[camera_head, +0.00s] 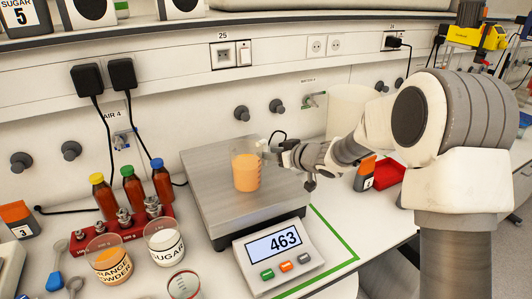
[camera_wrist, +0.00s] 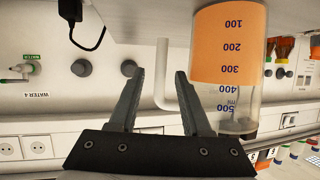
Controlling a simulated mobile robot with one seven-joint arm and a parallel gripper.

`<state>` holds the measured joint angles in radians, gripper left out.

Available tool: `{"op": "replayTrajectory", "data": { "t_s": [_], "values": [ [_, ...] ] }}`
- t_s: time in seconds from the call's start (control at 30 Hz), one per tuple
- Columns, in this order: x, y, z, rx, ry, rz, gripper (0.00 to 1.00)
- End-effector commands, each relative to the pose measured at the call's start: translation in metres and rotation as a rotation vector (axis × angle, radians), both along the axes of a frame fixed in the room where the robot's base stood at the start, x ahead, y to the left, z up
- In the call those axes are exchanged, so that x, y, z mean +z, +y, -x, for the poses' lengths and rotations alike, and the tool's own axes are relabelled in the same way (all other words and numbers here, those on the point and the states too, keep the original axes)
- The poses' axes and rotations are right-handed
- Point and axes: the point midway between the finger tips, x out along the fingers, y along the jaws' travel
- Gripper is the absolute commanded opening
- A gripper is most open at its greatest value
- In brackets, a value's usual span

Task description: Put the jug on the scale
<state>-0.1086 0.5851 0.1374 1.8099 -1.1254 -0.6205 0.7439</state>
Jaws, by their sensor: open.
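The jug (camera_head: 247,171) is clear with orange liquid in it. It stands upright on the metal plate of the scale (camera_head: 218,206), near the plate's middle. The scale's display reads 463. My gripper (camera_head: 271,150) is just right of the jug at its upper part. In the wrist view the picture is upside down, with the jug (camera_wrist: 229,45) at the upper right. There my gripper (camera_wrist: 160,73) has its two fingers spread apart. A pale bent bar, seemingly the jug's handle (camera_wrist: 167,90), shows between them; no contact is visible.
A red rack (camera_head: 120,232) with several brown bottles stands left of the scale. An orange powder cup (camera_head: 108,262), a sugar cup (camera_head: 165,243) and a small clear cup (camera_head: 184,286) are in front. A red bin (camera_head: 390,173) is at the right. The plate around the jug is clear.

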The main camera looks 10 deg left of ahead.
Motion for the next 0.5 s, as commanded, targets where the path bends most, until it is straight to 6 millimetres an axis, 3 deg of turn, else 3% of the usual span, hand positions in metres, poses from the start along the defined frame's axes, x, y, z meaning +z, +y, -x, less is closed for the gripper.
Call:
{"op": "replayTrajectory", "data": {
  "t_s": [0.23,0.5],
  "values": [
    [0.023,-0.040,0.032,-0.002,-0.001,0.000,0.48],
    [0.035,-0.063,0.053,-0.001,-0.001,0.000,0.48]
  ]
}}
